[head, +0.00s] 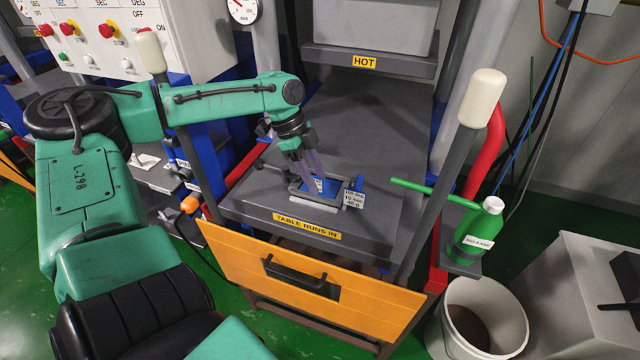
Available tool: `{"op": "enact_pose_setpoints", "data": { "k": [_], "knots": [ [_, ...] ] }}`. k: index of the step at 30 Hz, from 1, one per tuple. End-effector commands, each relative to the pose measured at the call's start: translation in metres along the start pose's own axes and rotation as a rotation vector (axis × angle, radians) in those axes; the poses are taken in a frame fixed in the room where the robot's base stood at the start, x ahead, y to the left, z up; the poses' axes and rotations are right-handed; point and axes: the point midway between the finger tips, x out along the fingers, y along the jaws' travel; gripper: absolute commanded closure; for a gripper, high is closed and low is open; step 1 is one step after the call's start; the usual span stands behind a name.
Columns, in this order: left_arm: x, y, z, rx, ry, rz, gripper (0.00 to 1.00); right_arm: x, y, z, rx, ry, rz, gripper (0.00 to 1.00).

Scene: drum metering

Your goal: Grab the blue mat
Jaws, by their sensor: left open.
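A small blue mat (328,187) lies in a shallow grey metal frame on the dark press table. My left gripper (315,177) reaches down from above, its fingers pointing at the mat and partly covering it. The left gripper is open, with its fingertips at or just over the mat. I cannot tell whether they touch it. My right gripper is not in view.
A label tag (354,198) stands beside the frame. The table (378,217) lies below a block marked HOT (364,62). Two white-knobbed levers (482,98) flank it.

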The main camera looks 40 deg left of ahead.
Motion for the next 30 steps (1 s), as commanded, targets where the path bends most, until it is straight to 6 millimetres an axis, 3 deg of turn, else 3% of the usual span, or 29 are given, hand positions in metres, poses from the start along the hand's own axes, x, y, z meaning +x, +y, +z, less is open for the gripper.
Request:
{"op": "enact_pose_setpoints", "data": {
  "k": [3,8,9,12,13,25,30],
  "knots": [
    [0.013,0.0,0.0,0.001,-0.001,0.001,0.55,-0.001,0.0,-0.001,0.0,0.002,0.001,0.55],
    [0.014,0.0,0.0,0.001,0.001,-0.002,0.55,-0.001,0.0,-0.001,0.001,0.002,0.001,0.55],
    [0.014,0.0,0.0,0.001,0.001,-0.002,0.59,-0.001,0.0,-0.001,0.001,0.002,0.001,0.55],
    [0.014,0.0,0.0,0.001,0.001,-0.002,0.97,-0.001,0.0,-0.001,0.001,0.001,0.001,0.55],
    [0.014,0.0,0.0,0.001,0.001,-0.002,1.0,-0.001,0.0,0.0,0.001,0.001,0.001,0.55],
    [0.011,-0.001,-0.002,0.002,0.001,-0.003,1.0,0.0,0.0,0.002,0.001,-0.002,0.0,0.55],
    [-0.01,-0.001,-0.011,0.004,0.003,-0.007,1.0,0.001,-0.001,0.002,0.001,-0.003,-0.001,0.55]
  ]
}}
